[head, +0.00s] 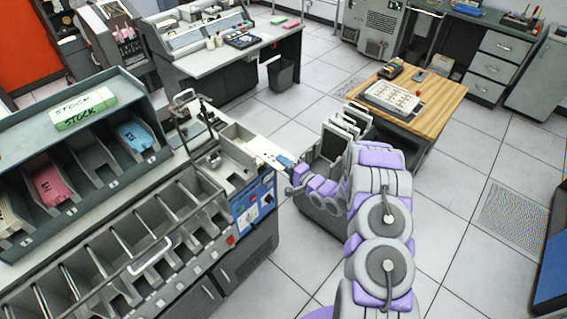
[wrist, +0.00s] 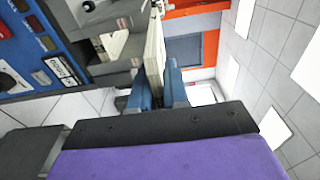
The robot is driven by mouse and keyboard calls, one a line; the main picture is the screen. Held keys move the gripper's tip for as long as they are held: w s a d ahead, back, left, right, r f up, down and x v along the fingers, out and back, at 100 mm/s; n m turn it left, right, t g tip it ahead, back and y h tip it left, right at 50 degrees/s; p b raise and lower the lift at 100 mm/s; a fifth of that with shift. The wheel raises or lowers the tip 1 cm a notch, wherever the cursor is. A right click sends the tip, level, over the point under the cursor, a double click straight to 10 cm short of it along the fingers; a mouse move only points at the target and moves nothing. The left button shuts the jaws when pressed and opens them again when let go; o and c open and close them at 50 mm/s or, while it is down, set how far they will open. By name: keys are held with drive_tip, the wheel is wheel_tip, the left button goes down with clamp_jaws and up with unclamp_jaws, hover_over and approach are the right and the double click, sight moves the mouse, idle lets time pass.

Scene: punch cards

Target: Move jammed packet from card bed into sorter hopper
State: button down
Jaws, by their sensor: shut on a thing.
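The sorter (head: 262,193) is the grey machine with a blue control panel at its right end. Its grey card bed (head: 217,165) lies on top, behind the panel. My gripper (head: 287,162) is just off the machine's right end. In the wrist view the blue fingers of my gripper (wrist: 158,92) are shut on a cream card packet (wrist: 155,52), held on edge and extending away from the fingers. In the head view the packet (head: 268,153) is a pale strip by the bed's right side. I cannot tell whether it touches the machine. The hopper cannot be made out clearly.
A row of slanted pockets (head: 125,258) fills the sorter's front. A stock rack (head: 92,133) with pink and blue card packs stands behind it at left. An open dark bin (head: 327,160) is behind my arm, near a wooden table (head: 442,94).

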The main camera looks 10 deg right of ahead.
sight(254, 142)
drive_tip(key=shift+p+x, duration=0.35)
drive_tip(key=shift+x, duration=1.8)
drive_tip(key=shift+a, duration=0.2)
drive_tip(key=shift+x, duration=2.1)
drive_tip(key=shift+a, duration=0.25)
drive_tip(key=shift+x, duration=2.15)
drive_tip(key=shift+a, duration=0.15)
drive_tip(key=shift+x, duration=0.75)
